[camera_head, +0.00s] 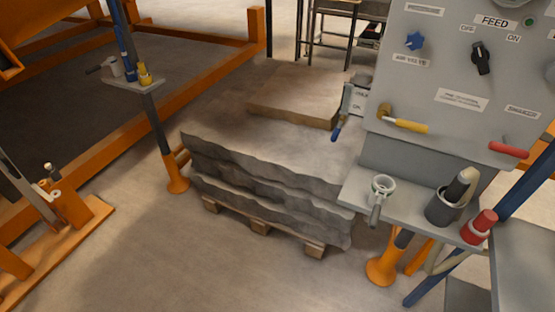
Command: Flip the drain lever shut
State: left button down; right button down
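A grey control panel (440,75) stands at the right. No label that I can read says drain, so I cannot tell which handle is the drain lever. A lever with a yellow grip (410,126) and brass pivot lies nearly level, low on the panel's left part. A lever with a red grip (508,150) lies nearly level at the lower right, under a small label too blurred to read. A blue-tipped handle (338,130) hangs down at the panel's left side. Neither of my grippers is in view.
The panel also has a blue air valve knob (415,41) and a black feed knob (481,58). A grey shelf (408,211) below holds a cup-like tool, a dark holder and a red-topped item. Stacked slabs on a pallet (262,226) stand left of it. Floor in front is clear.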

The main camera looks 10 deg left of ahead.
aim_at(334, 136)
jog(key=u, duration=0.65)
jog(key=k, duration=0.85)
jog(key=u, duration=0.9)
jog(key=i, duration=0.8)
jog(key=z, duration=0.4)
jog(key=i, duration=1.05)
jog(key=z, duration=1.3)
jog(key=i, duration=0.35)
jog(key=z, duration=0.4)
